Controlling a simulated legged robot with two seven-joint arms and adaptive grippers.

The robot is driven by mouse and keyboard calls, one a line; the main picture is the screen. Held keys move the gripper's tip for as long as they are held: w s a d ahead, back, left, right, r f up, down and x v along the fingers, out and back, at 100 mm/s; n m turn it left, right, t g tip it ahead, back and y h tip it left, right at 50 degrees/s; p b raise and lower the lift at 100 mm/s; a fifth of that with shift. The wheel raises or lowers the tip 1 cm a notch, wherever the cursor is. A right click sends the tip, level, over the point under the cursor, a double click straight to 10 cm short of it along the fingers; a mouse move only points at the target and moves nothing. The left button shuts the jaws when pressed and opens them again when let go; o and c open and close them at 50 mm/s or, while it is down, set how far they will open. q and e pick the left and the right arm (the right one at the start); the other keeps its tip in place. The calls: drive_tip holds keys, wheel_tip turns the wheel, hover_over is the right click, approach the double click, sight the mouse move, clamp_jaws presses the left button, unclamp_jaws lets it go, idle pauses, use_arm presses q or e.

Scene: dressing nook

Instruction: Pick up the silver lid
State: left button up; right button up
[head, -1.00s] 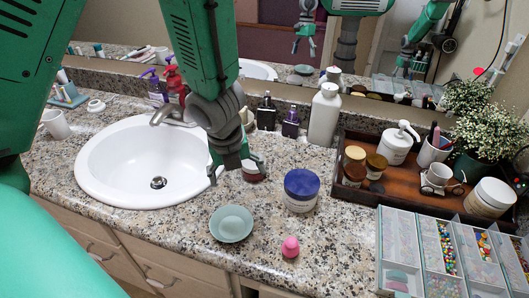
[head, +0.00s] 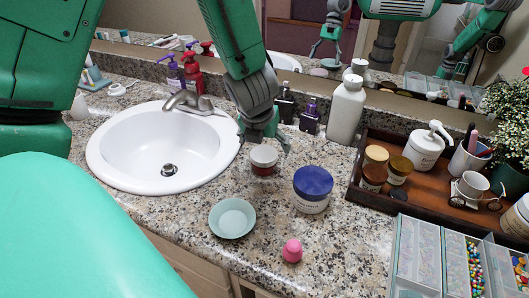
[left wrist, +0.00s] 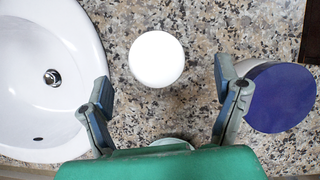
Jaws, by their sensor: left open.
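The silver lid (head: 264,155) looks pale, nearly white, and sits on a small dark red jar (head: 262,168) on the counter, right of the sink. In the left wrist view the lid (left wrist: 156,60) is a bright disc that hides the jar below it. My left gripper (head: 264,140) is open and empty, close above and just behind the lid in the head view. In the left wrist view its fingers (left wrist: 163,85) are spread to either side, with the lid ahead of the gap between them. My right gripper shows directly in neither view.
A blue-lidded jar (head: 312,188) stands close right of the lid; its top is beside the right finger in the left wrist view. A pale green dish (head: 232,219) and pink item (head: 292,251) lie in front. The sink (head: 125,150) is left, a wooden tray (head: 374,197) right.

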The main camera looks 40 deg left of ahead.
sight(262, 152)
use_arm(q)
drive_tip(key=x, duration=0.3)
drive_tip(key=b+x, duration=0.1)
drive_tip(key=x, duration=0.1)
drive_tip(key=shift+s+a, duration=0.15)
drive_tip(key=shift+s, duration=0.2)
drive_tip(key=shift+a+f, duration=0.1)
drive_tip(key=shift+a, duration=0.3)
drive_tip(key=shift+s+d, duration=0.1)
drive_tip(key=c, duration=0.8)
drive_tip(key=shift+d+r, duration=0.25)
drive_tip(key=shift+d, duration=0.35)
drive_tip(key=shift+a, duration=0.1)
